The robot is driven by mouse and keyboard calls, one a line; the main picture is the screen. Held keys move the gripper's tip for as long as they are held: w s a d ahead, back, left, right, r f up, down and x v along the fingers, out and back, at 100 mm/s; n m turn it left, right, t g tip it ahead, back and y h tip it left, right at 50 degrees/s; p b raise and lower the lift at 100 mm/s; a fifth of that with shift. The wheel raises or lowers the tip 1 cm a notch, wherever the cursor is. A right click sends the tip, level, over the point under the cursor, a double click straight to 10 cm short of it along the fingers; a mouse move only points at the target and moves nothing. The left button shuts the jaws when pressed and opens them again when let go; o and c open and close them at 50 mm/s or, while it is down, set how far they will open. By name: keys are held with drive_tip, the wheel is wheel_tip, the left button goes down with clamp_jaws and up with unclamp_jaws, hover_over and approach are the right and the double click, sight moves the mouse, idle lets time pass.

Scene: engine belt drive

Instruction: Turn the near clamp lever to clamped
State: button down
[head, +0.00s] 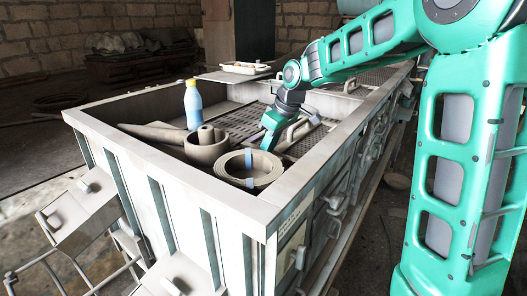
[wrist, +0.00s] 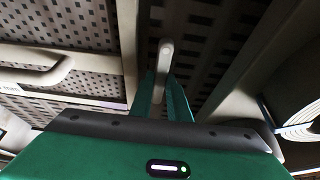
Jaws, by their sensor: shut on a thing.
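A pale grey lever with a rounded end (wrist: 166,55) stands between the two fingers of my gripper (wrist: 164,98) in the wrist view. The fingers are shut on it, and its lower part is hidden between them. I take it to be the near clamp lever. In the head view my gripper (head: 268,138) reaches down inside the long open-topped box, and the held lever is hard to make out there. A second pale lever (wrist: 40,76) lies at the left of the wrist view, apart from the fingers.
The box's rim (head: 318,160) surrounds the work area. A coiled belt (head: 249,170), a rolled grey piece (head: 206,146) and a blue bottle (head: 193,104) stand left of my gripper. A white tray (head: 245,68) rests behind. Perforated screens (wrist: 80,20) line the inside.

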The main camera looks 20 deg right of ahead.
drive_tip(key=shift+a, duration=0.15)
drive_tip(key=m+h, duration=0.1)
drive_tip(key=m, duration=0.2)
drive_tip(key=shift+s+a+m+t, duration=0.1)
drive_tip(key=shift+m+t, duration=0.2)
drive_tip(key=shift+m, duration=0.1)
drive_tip(key=m+h, duration=0.2)
drive_tip(key=m, duration=0.2)
drive_tip(key=shift+a+m, duration=0.15)
drive_tip(key=shift+m, duration=0.25)
drive_tip(key=m+h, duration=0.1)
drive_tip(key=m, duration=0.3)
drive_tip(key=shift+a+h, duration=0.1)
drive_tip(key=shift+h, duration=0.3)
drive_tip(key=shift+m+g+h, duration=0.3)
drive_tip(key=shift+m+g, duration=0.05)
drive_tip(key=shift+m, duration=0.9)
drive_tip(key=shift+m+g+h, duration=0.3)
drive_tip(key=shift+m+g, duration=0.05)
drive_tip(key=shift+m, duration=0.9)
drive_tip(key=c, duration=1.7)
unclamp_jaws()
